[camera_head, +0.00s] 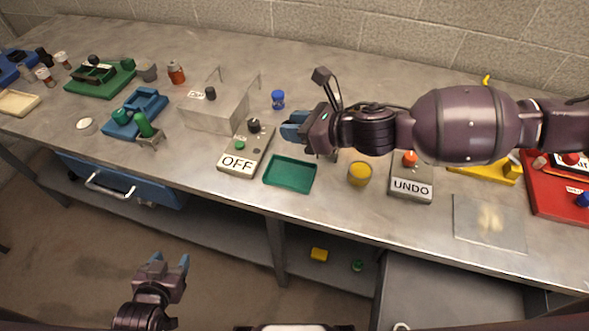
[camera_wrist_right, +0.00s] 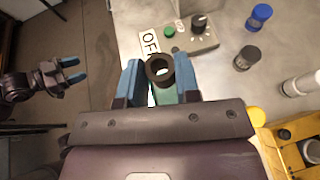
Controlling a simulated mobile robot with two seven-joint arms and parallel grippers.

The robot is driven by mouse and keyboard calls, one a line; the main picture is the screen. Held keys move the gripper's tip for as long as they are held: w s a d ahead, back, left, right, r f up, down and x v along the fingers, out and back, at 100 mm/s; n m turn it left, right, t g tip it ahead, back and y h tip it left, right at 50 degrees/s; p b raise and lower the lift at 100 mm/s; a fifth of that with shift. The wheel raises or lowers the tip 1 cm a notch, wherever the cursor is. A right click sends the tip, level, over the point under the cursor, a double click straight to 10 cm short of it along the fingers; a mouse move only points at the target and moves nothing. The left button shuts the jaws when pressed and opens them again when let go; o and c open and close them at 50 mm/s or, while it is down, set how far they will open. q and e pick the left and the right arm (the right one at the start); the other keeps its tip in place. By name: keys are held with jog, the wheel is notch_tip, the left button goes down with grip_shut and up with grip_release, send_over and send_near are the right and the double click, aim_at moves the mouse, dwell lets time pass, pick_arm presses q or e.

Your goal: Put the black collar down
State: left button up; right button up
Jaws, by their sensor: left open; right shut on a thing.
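The black collar (camera_wrist_right: 159,68) is a short dark ring with an open hole. In the right wrist view it sits between the blue fingertips of my right gripper (camera_wrist_right: 158,75), which is shut on it. Green shows through and below the ring. In the head view my right gripper (camera_head: 294,131) is over the bench, just behind the green tray (camera_head: 290,187); I cannot make out the collar there. My left gripper (camera_head: 170,264) is open and empty, low in front of the bench.
The grey OFF box (camera_head: 245,150) stands left of the tray. A yellow round container (camera_head: 360,174) and the UNDO box (camera_head: 411,183) stand right of it. A blue cylinder (camera_wrist_right: 259,16), a black cylinder (camera_wrist_right: 247,58) and a white cylinder (camera_wrist_right: 299,84) stand nearby.

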send_over(296, 178)
notch_tip(296, 178, down, 10)
jog(key=shift+a+r+b, duration=0.1)
jog(key=shift+b, duration=0.25)
notch_tip(296, 178, down, 4)
jog(key=shift+f, duration=0.2)
jog(key=shift+f+b, duration=0.2)
jog(key=shift+b, duration=0.15)
jog(key=o, duration=0.7)
jog(key=shift+r, duration=0.1)
jog(key=shift+r, duration=0.15)
jog(key=v, duration=1.2)
